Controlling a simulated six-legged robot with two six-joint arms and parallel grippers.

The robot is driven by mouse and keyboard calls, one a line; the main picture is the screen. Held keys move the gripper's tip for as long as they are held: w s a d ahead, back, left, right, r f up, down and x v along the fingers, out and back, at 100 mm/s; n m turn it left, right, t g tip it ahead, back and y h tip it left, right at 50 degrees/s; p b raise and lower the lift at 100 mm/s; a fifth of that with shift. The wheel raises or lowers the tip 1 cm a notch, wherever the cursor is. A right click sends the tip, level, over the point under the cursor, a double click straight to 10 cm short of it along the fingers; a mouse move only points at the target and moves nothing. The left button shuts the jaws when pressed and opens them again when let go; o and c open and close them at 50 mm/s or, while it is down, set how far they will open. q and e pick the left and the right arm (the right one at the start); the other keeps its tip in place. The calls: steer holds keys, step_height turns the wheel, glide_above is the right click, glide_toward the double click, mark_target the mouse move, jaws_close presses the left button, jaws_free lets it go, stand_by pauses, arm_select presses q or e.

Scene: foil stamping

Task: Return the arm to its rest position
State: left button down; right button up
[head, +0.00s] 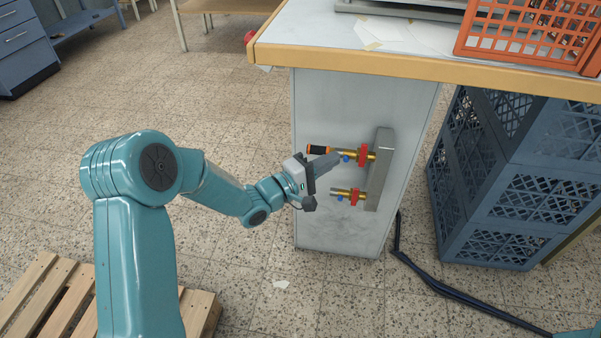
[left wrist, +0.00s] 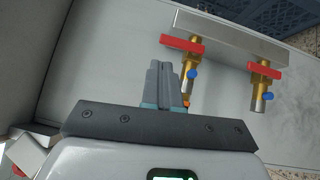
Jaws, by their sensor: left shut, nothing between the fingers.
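My left arm reaches in from the left in the head view. Its gripper (head: 328,162) is shut and empty, in front of the grey side panel of the bench. The closed fingers also show in the left wrist view (left wrist: 166,78). They appear beside the upper brass valve with a red handle (head: 364,154), which also shows in the wrist view (left wrist: 182,43). A black and orange piece (head: 318,149) shows at that valve's free end, partly hidden by the gripper. I cannot tell whether the fingers touch it. My right gripper is not in view.
A second valve (head: 354,196) sits lower on the same metal block (head: 381,170). The bench top (head: 310,40) overhangs the panel. Blue crates (head: 500,190) stand right, an orange crate (head: 530,35) on top. A wooden pallet (head: 195,312) lies lower left. Floor left of the bench is mostly clear.

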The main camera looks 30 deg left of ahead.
arm_select(q)
steer(key=p+v, duration=0.1)
steer(key=v, duration=0.9)
steer(key=s+d+f+g+y, duration=0.1)
steer(key=s+d+f+g, duration=0.15)
steer(key=d+f, duration=0.45)
steer(key=s+d+f+g, duration=0.1)
steer(key=d+f+g, duration=0.2)
steer(key=d+f, duration=0.4)
steer(key=s+a+f+m+g+y, duration=0.1)
steer(key=s+f+m+g+y, duration=0.1)
steer(key=s+f+m+g, duration=0.6)
steer(key=s+f+m+g+y, duration=0.25)
steer(key=s+f, duration=0.45)
steer(key=s, duration=0.4)
step_height(320, 180, up, 24)
steer(key=p, duration=2.4)
steer(key=shift+r, duration=0.2)
